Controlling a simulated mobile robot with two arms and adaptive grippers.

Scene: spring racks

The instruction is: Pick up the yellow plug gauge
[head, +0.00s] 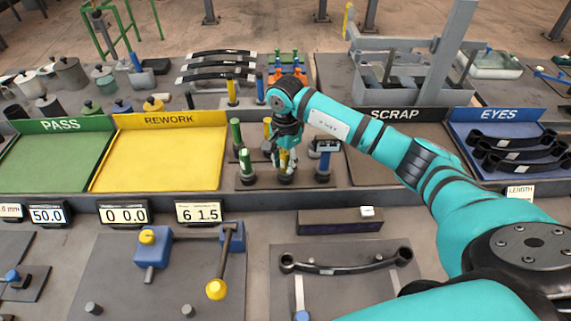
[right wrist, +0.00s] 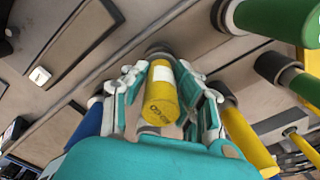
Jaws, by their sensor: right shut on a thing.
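The yellow plug gauge (right wrist: 161,92) has a yellow handle with a white band and dark markings on its end. In the right wrist view it stands between the two fingers of my right gripper (right wrist: 160,103), which is shut on it. In the head view the gripper (head: 285,150) comes down over the gauge stand, and part of the gauge (head: 284,162) shows below the fingers. The fingers hide much of it there. I cannot tell whether its lower end is clear of the stand. My left gripper is not in view.
Green gauges (head: 245,160), another yellow gauge (head: 267,127) and a blue gauge (head: 323,162) stand close around the gripper. The yellow REWORK tray (head: 160,155) and green PASS tray (head: 50,160) lie left. The SCRAP bay (head: 395,150) and blue EYES tray are right.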

